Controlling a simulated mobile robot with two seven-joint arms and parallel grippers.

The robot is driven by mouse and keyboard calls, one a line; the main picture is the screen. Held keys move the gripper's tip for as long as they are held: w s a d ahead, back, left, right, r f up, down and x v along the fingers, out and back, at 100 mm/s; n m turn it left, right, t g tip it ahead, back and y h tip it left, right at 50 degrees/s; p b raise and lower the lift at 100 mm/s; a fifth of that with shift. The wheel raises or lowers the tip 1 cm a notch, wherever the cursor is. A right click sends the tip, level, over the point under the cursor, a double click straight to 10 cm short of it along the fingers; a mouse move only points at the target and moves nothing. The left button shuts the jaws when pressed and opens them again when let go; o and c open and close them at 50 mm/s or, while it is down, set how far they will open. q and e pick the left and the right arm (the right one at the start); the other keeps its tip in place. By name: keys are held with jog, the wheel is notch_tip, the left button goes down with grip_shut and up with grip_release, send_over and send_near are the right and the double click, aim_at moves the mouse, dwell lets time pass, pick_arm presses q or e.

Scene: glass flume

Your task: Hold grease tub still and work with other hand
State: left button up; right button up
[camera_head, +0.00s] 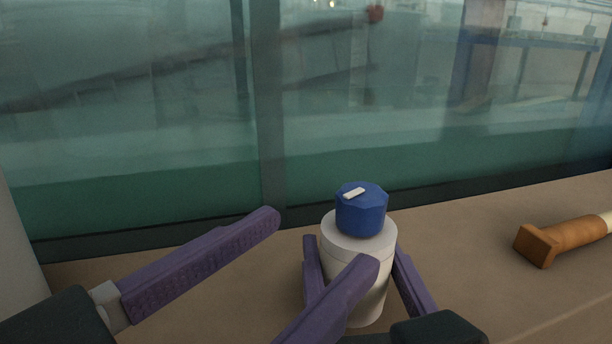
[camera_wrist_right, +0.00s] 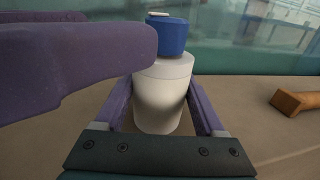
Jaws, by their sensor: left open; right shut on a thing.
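The grease tub (camera_head: 372,262) is a white cylinder with a blue faceted lid (camera_head: 360,212) that bears a white mark on top. It stands upright on the brown surface. My right gripper (camera_head: 358,262) is shut on the tub's body, one purple finger on each side. The right wrist view shows the tub (camera_wrist_right: 163,95) between the right gripper's fingers. My left gripper (camera_head: 318,242) is open, with one finger left of the tub and the other in front of it, below the lid. A left finger fills the upper left of the right wrist view. The tub's lower front is partly hidden.
A brown-orange tool (camera_head: 565,236) with a blocky end lies to the right, apart from the tub. A glass wall (camera_head: 150,130) with a dark bottom frame runs behind the surface. The surface between tub and tool is clear.

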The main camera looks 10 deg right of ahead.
aim_at(380, 185)
pick_arm(q)
jog(key=x, duration=1.1)
jog(key=shift+w, duration=0.1)
jog(key=shift+c, duration=0.2)
grip_shut()
